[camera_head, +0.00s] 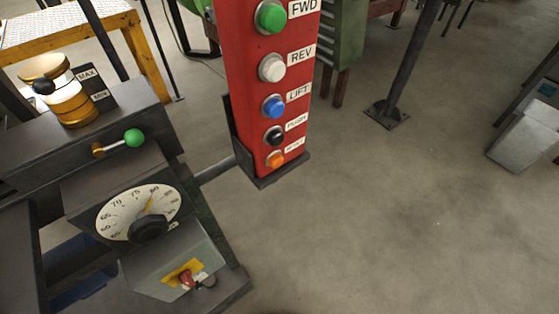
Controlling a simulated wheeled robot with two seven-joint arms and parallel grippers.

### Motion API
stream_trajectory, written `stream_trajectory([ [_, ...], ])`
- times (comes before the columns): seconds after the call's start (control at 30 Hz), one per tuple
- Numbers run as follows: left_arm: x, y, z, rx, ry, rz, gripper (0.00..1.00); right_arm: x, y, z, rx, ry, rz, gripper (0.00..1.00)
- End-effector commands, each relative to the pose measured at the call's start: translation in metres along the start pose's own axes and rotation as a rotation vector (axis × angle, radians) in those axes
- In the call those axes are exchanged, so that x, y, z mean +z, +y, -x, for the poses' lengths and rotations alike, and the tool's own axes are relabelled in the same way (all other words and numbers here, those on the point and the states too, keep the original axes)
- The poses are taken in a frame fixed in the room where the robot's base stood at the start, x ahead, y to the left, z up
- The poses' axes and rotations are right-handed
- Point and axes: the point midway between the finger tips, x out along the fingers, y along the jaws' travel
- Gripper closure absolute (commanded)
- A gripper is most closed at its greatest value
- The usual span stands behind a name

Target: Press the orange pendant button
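The orange button (275,159) is the lowest in a column on the red pendant box (244,88). Its small label cannot be read with certainty. Above it sit a black button (274,136), a blue button (273,106) labelled LIFT, a white button (271,67) labelled REV and a green button (270,16) labelled FWD. The front of the orange button is unobstructed. Neither of my grippers shows in the head view.
A dark console (90,185) with a round dial (118,212), a green-knobbed lever (134,137) and a red switch (187,280) stands left of the pendant. A post (412,65) stands behind at right. A grey box (525,137) is at far right. The floor between is clear.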

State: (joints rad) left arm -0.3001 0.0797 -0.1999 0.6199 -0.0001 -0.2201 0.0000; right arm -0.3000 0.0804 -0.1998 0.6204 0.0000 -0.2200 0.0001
Motion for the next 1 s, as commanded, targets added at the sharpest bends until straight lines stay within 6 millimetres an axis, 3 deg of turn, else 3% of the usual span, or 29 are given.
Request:
stream_trajectory([
  [0.03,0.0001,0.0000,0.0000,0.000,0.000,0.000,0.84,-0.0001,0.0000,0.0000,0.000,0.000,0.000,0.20],
  [0.1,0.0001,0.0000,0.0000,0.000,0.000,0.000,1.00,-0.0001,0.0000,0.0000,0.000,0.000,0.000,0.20],
  [1.0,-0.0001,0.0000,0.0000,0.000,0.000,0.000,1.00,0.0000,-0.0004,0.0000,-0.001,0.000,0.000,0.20],
])
